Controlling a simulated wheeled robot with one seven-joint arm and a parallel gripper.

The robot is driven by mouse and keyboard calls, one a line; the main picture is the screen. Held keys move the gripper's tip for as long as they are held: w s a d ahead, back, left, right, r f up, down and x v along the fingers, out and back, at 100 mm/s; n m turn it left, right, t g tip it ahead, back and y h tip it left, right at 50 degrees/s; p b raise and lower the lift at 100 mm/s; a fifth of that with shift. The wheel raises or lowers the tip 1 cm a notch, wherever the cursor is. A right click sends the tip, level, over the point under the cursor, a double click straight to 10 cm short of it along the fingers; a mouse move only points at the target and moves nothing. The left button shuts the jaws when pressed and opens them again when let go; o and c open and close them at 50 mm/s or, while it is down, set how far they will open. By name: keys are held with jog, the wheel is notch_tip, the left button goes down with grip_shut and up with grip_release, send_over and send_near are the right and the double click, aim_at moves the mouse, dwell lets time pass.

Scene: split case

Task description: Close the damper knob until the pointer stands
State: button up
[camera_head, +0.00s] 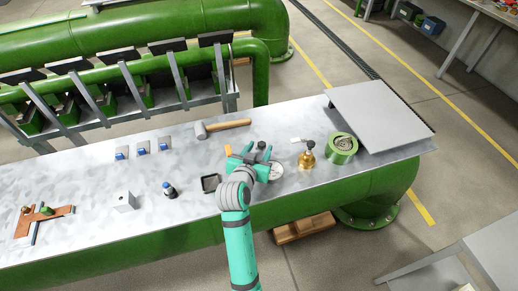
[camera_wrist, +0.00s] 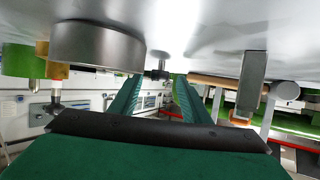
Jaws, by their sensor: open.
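My gripper (camera_head: 250,156) is low over the bench, seen past my teal arm. Its two green fingers (camera_wrist: 157,84) are apart, with nothing held between them. A small dark knob (camera_wrist: 157,73) shows beyond and between the fingertips in the wrist view, apart from them as far as I can tell; a dark knob (camera_head: 262,145) is also by my gripper in the head view. I take this to be the damper knob. A round pale-faced dial (camera_head: 276,171) lies just right of my gripper; its metal side (camera_wrist: 98,46) fills the wrist view's upper left. Its pointer is too small to read.
The wrist view is upside down. A hammer (camera_head: 232,125) lies behind my gripper. A brass fitting with a black knob (camera_head: 307,158) and a green round part (camera_head: 342,148) stand right. A black tray (camera_head: 210,183) and a bottle (camera_head: 169,190) are left. A grey plate (camera_head: 380,115) covers the right end.

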aim_at(265, 147)
jog(key=shift+w, duration=0.15)
jog(key=shift+c, duration=0.6)
jog(key=c, duration=0.9)
jog(key=shift+d+f+n+y, duration=0.1)
jog(key=shift+d+n+y, duration=0.1)
jog(key=shift+n+y, duration=0.15)
jog(key=n+y, duration=0.2)
jog(key=d+n+y, duration=0.1)
jog(key=n+y, duration=0.1)
jog(key=y, duration=0.1)
jog(key=shift+d+n+y, duration=0.2)
jog(key=shift+n+y, duration=0.05)
jog(key=n+y, duration=0.1)
jog(key=n+g+y, duration=0.1)
jog(key=n+y, duration=0.1)
jog(key=d+n+g+y, duration=0.1)
jog(key=n+y, duration=0.1)
jog(key=shift+w, duration=0.3)
jog(key=shift+d+g+y, duration=0.1)
jog(key=shift+g+y, duration=0.2)
jog(key=shift+n, duration=0.3)
